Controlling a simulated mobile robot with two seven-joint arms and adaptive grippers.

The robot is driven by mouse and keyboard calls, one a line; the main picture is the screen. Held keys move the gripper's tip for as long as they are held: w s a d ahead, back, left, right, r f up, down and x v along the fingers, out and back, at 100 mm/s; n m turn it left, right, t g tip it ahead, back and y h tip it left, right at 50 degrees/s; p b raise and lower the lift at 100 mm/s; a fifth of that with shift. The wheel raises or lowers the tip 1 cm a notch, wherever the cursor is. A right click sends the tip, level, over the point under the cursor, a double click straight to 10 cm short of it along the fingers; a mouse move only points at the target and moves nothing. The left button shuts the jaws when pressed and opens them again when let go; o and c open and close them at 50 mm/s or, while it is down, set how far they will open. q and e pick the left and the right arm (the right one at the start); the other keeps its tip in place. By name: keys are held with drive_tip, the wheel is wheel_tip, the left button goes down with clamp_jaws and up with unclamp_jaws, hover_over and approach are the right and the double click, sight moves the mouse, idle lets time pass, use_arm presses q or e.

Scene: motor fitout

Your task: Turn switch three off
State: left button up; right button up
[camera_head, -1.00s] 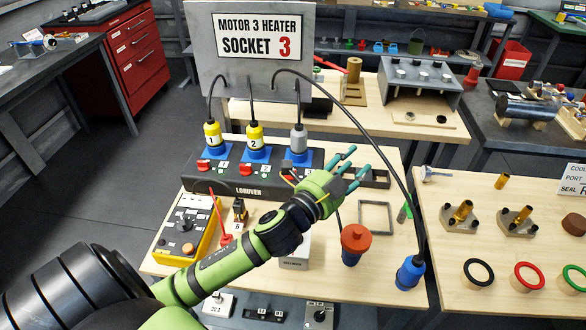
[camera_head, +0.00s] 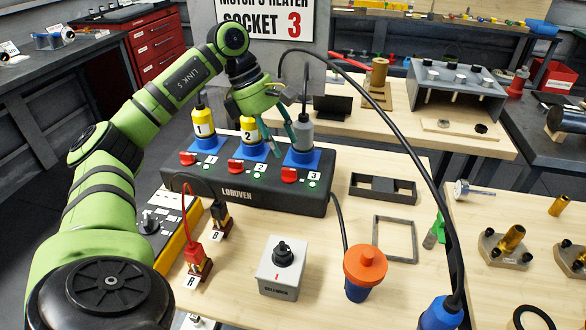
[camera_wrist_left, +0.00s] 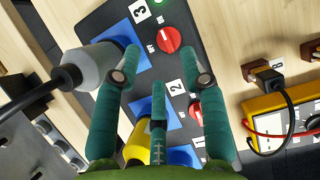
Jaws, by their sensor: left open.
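Switch three is a red rotary knob (camera_head: 288,175) on the right end of the black LORUVEN block (camera_head: 260,190), in front of the grey plug in the third socket. In the wrist view, the knob (camera_wrist_left: 168,39) lies beside the label 3, with a lit green lamp (camera_wrist_left: 158,2) near it. My left gripper (camera_head: 282,137) is above the block between the yellow plug 2 (camera_head: 248,129) and the grey plug (camera_head: 304,135). Its fingers (camera_wrist_left: 160,78) are spread and empty in the wrist view, with the knob ahead and apart from them. My right gripper is out of view.
A black cable arches from the grey plug's area to a blue plug (camera_head: 440,316) at the front right. A grey box with a black knob (camera_head: 282,262) and an orange-topped blue plug (camera_head: 363,272) stand in front of the block. Red knobs one and two sit left of switch three.

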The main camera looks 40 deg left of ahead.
sight(289, 173)
use_arm(q)
drive_tip(key=shift+s+a+f, duration=0.2)
drive_tip(key=shift+a+f, duration=0.05)
drive_tip(key=x, duration=0.6)
drive_tip(key=shift+d+f, duration=0.1)
drive_tip(key=shift+f, duration=0.1)
clamp_jaws()
